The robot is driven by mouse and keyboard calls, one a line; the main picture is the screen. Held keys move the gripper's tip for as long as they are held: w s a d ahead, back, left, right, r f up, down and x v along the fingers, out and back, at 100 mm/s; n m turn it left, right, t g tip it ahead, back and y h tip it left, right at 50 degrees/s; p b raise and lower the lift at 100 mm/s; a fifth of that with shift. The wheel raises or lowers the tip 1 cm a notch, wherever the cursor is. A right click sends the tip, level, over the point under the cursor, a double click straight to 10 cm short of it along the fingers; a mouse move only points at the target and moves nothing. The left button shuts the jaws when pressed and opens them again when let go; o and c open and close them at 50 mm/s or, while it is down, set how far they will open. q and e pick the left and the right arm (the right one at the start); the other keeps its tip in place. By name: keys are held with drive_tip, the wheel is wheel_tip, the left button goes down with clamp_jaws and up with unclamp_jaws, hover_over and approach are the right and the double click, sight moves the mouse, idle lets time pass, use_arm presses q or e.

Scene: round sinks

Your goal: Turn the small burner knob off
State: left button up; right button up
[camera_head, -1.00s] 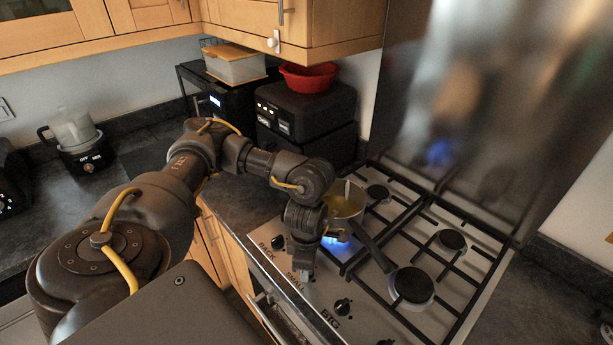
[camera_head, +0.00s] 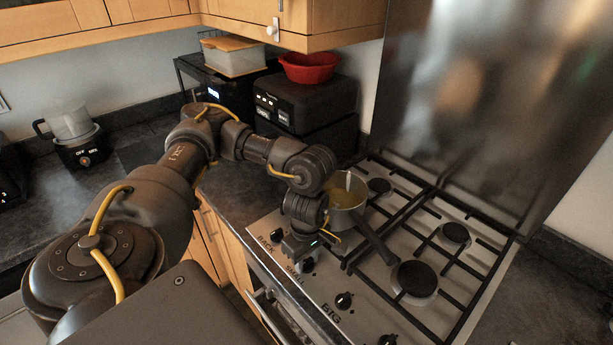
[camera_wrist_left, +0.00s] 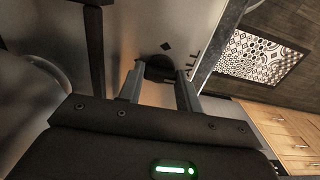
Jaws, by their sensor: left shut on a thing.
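The small burner knob is a dark round knob (camera_wrist_left: 158,68) on the steel hob front, between my fingertips in the left wrist view. In the head view my gripper mostly hides it, by the partly covered "SMALL" label. My left gripper (camera_head: 301,252) points down over the hob's front strip, and it also shows in the left wrist view (camera_wrist_left: 160,84). It is shut on the knob. No blue flame shows under the saucepan (camera_head: 346,200) now. My right gripper is not in view.
The gas hob (camera_head: 375,318) has black grates. The saucepan's dark handle (camera_head: 378,241) reaches forward to the right of my gripper. Other knobs sit on both sides: a back-left one (camera_head: 277,236) and the "BIG" one (camera_head: 343,300). A steel splashback (camera_head: 470,110) stands behind.

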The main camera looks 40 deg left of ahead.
sight(307, 262)
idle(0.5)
use_arm(q)
drive_tip(key=o, duration=1)
drive_tip(key=shift+r, duration=0.1)
wheel_tip(307, 262, up, 11)
drive_tip(key=shift+f, duration=0.15)
drive_tip(key=shift+d+f, duration=0.1)
drive_tip(key=shift+d, duration=0.05)
